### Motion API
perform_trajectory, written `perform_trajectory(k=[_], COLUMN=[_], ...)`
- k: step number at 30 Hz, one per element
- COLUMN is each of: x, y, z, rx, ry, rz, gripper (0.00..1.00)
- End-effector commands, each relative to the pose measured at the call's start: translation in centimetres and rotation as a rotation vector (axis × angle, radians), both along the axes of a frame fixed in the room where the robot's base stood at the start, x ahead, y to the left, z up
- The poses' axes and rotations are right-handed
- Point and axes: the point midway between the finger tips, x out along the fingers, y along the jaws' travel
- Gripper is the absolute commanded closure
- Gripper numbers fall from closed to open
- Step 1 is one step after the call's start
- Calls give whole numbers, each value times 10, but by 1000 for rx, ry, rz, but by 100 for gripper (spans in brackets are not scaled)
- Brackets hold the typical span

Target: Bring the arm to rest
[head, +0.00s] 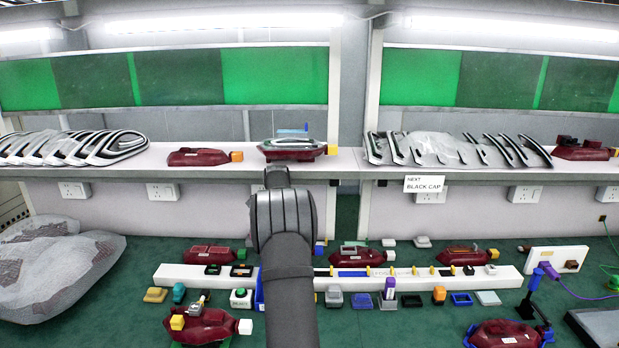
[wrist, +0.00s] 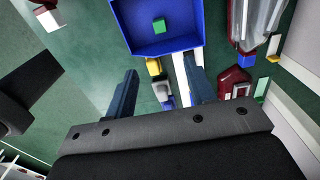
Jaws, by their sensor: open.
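My arm (head: 285,215) rises through the middle of the head view from the bottom edge, in front of the bench and shelf. Its jaws are hidden there. In the wrist view my gripper (wrist: 162,76) shows two dark blue fingers spread apart with nothing held between them. Beyond the fingertips is a blue tray (wrist: 180,44) with a small green block (wrist: 159,25) in it. Part of a white rail (wrist: 181,75) and a yellow piece (wrist: 154,67) show between the fingers.
A shelf (head: 220,174) above holds lamps and striped trims. A white sign (head: 424,184) reads "BLACK CAP". A wrapped bundle (head: 50,265) lies at left. A purple cable (head: 575,291) is at right.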

Motion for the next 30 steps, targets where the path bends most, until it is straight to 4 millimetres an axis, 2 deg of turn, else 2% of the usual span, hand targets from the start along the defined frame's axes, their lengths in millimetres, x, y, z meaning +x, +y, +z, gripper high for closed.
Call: perform_trajectory(k=[1, 12, 19, 20, 22, 30], x=[-1, -1, -1, 1, 1, 0], y=[0, 0, 0, 0, 0, 0], z=[-12, -87, -128, -116, -106, -91], rx=[-1, -1, 0, 1, 0, 0], ry=[5, 5, 2, -4, -3, 0], rz=[0, 0, 0, 0, 0, 0], gripper=[50, 50, 50, 50, 50, 50])
